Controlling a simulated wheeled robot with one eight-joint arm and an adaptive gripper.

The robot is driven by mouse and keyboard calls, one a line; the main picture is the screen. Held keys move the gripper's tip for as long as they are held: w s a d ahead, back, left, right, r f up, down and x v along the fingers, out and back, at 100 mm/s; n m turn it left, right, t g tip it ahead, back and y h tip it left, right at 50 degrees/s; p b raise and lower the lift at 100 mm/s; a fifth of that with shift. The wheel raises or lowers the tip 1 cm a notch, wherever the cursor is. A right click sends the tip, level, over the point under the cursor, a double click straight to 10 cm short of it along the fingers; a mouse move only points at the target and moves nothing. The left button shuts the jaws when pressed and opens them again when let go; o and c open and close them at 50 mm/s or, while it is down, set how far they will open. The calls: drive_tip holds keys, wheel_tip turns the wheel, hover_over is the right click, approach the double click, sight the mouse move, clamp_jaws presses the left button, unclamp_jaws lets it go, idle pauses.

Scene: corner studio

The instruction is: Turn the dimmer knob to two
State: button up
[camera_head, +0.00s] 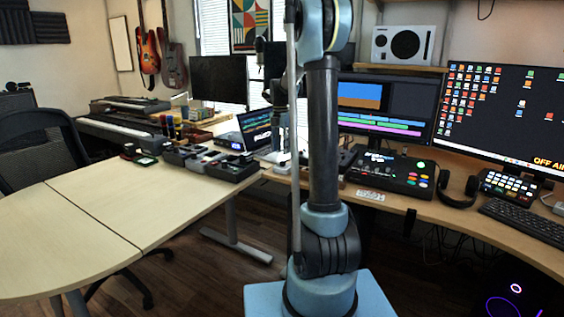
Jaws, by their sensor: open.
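I cannot pick out the dimmer knob or any number marks; it is too small to tell or hidden. My upright arm stands in the middle of the view and covers part of the desk behind it. My gripper (281,157) shows small and partly hidden just left of the arm column, pointing down over the desk near a small lit screen (256,138). Its fingers are hard to make out, and I see nothing held in it. I cannot tell its exact distance from the desk surface.
Black boxes (232,168) sit on the desk left of my gripper. A black control panel with coloured buttons (392,174), headphones (458,197) and a button pad (508,185) lie right. A pale table (90,225) is clear at left. A chair (45,150) stands beyond it.

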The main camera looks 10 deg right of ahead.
sight(282, 162)
drive_tip(key=shift+s+d+f, duration=0.1)
drive_tip(key=shift+s+f, duration=0.05)
drive_tip(key=shift+f, duration=2.9)
drive_tip(key=shift+c, duration=0.6)
clamp_jaws()
